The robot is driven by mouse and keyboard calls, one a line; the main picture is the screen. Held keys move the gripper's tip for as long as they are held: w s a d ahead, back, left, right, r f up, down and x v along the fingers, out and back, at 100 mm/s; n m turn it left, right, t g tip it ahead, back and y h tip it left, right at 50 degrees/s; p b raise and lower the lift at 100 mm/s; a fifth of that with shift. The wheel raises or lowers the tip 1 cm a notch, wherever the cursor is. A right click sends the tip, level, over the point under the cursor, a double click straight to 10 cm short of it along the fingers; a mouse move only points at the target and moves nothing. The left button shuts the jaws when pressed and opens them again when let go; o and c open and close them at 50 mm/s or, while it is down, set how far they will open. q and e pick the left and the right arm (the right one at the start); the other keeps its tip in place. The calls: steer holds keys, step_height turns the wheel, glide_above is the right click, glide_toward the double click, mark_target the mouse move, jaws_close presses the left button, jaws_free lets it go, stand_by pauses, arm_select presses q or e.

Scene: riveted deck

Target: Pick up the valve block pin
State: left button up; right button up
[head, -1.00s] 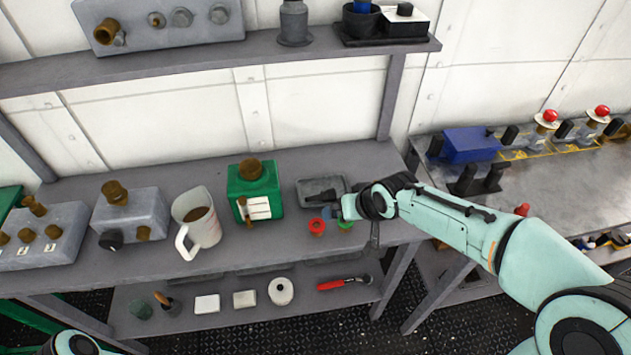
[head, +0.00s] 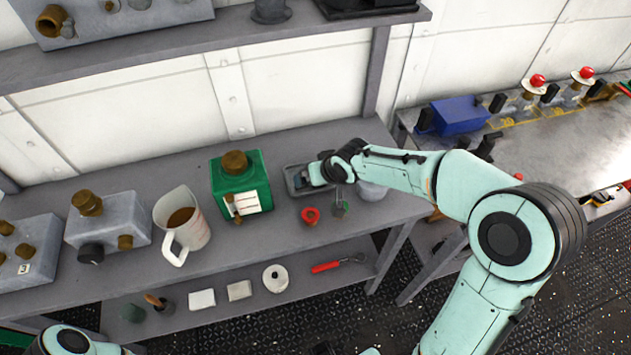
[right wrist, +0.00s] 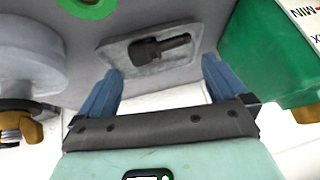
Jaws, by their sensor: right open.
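The valve block pin (right wrist: 160,47) is a dark, stepped pin lying in a shallow grey tray (right wrist: 125,50) in the right wrist view. In the head view the tray (head: 291,182) is on the bench, partly covered by my right gripper (head: 318,175). In the right wrist view my right gripper (right wrist: 160,68) has its blue fingers spread wide and empty. The fingertips are close to the tray's near edge, either side of the pin, which is not between them. My left gripper is out of view; only a piece of that arm shows at the bottom left.
A red ring (head: 311,216) lies in front, and a grey round container (head: 372,191) stands to the right. An upper shelf (head: 215,45) overhangs the bench.

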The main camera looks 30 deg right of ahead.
steer(key=x, duration=0.5)
steer(key=shift+r, duration=0.1)
